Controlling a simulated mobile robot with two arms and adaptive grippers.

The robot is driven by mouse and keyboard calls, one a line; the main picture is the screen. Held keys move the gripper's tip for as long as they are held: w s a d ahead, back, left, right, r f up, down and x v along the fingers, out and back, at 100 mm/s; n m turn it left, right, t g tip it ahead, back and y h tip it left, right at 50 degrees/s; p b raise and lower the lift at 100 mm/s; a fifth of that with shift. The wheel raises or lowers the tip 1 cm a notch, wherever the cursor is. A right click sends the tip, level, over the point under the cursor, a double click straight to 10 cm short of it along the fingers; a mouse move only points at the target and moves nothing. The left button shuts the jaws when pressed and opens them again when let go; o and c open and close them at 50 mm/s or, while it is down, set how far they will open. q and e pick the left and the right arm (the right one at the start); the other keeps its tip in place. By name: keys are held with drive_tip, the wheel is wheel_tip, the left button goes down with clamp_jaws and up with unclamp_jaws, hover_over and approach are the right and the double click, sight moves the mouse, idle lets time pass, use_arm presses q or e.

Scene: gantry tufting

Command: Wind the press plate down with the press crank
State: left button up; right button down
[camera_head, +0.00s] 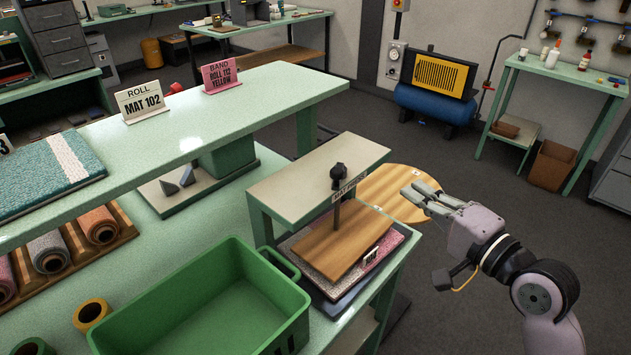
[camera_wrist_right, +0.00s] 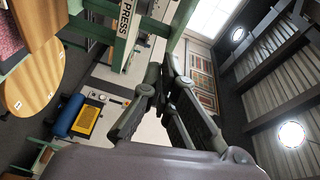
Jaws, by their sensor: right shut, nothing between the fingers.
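The mat press stands at centre, with a cream-topped green frame (camera_head: 300,182) and a sign lettered PRESS, which also shows in the right wrist view (camera_wrist_right: 125,18). The press crank (camera_head: 338,172) has a dark knob on top, with a dark shaft running down to the wooden press plate (camera_head: 330,243). The plate lies over pink and grey mats (camera_head: 384,262); whether it touches them I cannot tell. My right gripper (camera_head: 410,193) is shut and empty, to the right of the crank and apart from it. Its fingers also show in the right wrist view (camera_wrist_right: 160,72). My left gripper is not in view.
A green crate (camera_head: 295,292) stands in front of the press. A round wooden top (camera_head: 375,187) lies behind my right gripper. A long green shelf (camera_head: 255,97) with signs runs at left. Open floor (camera_head: 480,225) lies to the right.

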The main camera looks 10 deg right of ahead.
sight(338, 172)
drive_tip(key=w+a+p, duration=0.4)
drive_tip(key=w+a, duration=0.3)
drive_tip(key=w, duration=0.1)
drive_tip(key=shift+w+a+f, duration=0.2)
drive_tip(key=shift+f, duration=0.15)
drive_tip(key=shift+p, duration=0.3)
